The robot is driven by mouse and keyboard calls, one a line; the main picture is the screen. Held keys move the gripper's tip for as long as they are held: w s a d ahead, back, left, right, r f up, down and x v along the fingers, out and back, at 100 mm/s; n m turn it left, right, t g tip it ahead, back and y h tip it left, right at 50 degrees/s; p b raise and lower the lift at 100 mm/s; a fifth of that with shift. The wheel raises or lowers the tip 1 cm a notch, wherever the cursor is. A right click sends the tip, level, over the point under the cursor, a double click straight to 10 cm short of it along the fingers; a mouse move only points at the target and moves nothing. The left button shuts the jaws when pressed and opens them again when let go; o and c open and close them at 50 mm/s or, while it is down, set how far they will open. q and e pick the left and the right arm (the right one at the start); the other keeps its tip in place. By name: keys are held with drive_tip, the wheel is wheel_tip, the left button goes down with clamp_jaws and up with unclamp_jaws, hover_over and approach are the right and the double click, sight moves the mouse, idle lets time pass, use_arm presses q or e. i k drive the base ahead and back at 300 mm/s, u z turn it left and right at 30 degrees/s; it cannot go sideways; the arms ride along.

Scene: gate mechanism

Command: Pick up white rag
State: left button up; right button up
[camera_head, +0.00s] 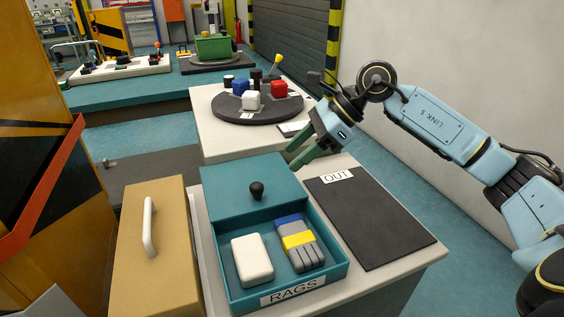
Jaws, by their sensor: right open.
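A white rag (252,260), a thick rounded block, lies in the left part of a teal box (228,301) labelled RAGS. The box lid (235,196), with a black knob, covers only the back part, so the front is open. My right gripper (297,160) is above and behind the box at its right rear, apart from the rag and pointing down to the left. Its green fingers are open and seem empty. My left gripper is not in view.
A grey bundle with blue and yellow bands (299,243) lies right of the rag in the box. A dark OUT mat (372,222) is to the right. A tan block with a white handle (155,262) stands left. A round tray (262,108) with coloured blocks is behind.

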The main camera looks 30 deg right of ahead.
sight(255, 267)
drive_tip(key=k, duration=1.5)
